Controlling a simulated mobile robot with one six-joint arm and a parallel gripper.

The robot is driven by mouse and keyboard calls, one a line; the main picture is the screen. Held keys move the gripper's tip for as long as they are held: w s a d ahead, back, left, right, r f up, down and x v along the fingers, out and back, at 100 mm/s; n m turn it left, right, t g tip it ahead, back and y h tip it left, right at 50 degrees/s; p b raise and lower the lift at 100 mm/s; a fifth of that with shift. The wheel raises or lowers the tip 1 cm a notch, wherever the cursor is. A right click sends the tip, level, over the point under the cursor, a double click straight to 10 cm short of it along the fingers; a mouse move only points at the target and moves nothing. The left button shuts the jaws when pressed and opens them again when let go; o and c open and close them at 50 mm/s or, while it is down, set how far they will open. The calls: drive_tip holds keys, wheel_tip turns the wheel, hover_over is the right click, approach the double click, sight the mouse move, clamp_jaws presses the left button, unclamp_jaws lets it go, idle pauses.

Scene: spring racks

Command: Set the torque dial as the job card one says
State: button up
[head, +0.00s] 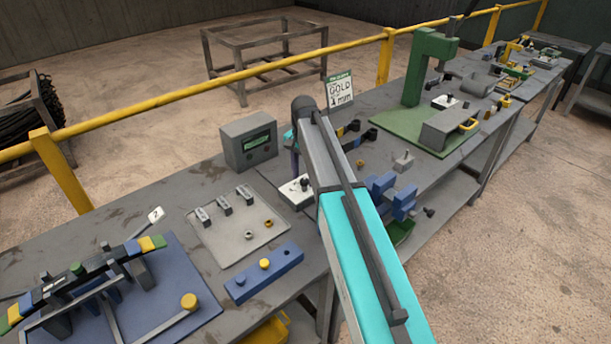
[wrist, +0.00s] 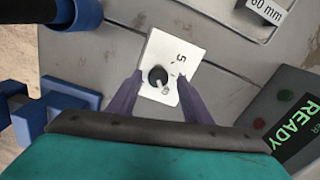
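The torque dial is a black knob (wrist: 157,76) with a pale pointer on a white plate (wrist: 172,52). A "5" and smaller marks show on the plate, but the pointer's exact setting is hard to read. The plate also shows on the table in the head view (head: 291,193). My gripper (wrist: 158,82) is above the plate, with its purple fingers apart on either side of the knob and nothing between them gripped. In the head view my arm hides most of it.
A grey box with a green screen (head: 249,141) stands close by; the wrist view shows its screen (wrist: 296,132) reading "READY". Blue blocks (head: 391,195) stand to the right. A grey plate with clips (head: 237,232) and a blue bar (head: 264,273) lie to the left.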

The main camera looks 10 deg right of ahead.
sight(304, 179)
drive_tip(key=shift+s, duration=0.1)
idle(0.3)
drive_tip(key=shift+r, duration=0.5)
wheel_tip(304, 179, up, 13)
drive_tip(key=b, duration=0.3)
drive_tip(key=shift+f, duration=0.15)
